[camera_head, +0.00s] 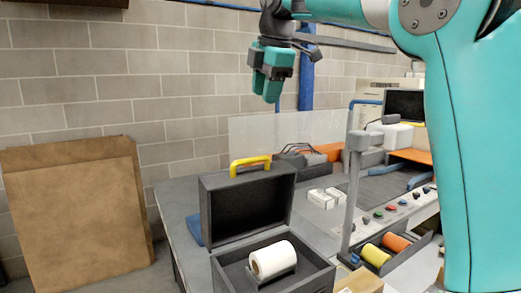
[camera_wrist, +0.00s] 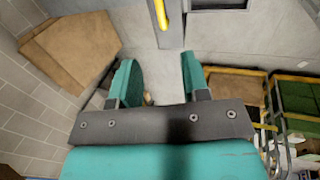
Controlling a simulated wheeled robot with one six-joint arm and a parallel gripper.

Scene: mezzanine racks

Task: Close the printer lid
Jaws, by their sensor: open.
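The printer (camera_head: 236,256) is a dark grey box on the table. Its lid (camera_head: 247,205) stands open, close to upright at the back, with a yellow handle (camera_head: 250,161) on its top edge. A white paper roll (camera_head: 272,260) lies in the open box. My gripper (camera_head: 268,90) is above and behind the lid in the head view, apart from it and empty. In the wrist view its two teal fingers (camera_wrist: 160,82) are spread with nothing between them. A yellow bar shows at the top of the wrist view; I cannot tell if it is the handle.
A grey post (camera_head: 353,185) stands right of the printer. A tray with yellow and orange rolls (camera_head: 374,254) and small white boxes (camera_head: 323,198) are close by. A clear panel (camera_head: 255,140) stands behind. A large brown board (camera_head: 75,215) leans on the wall at left.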

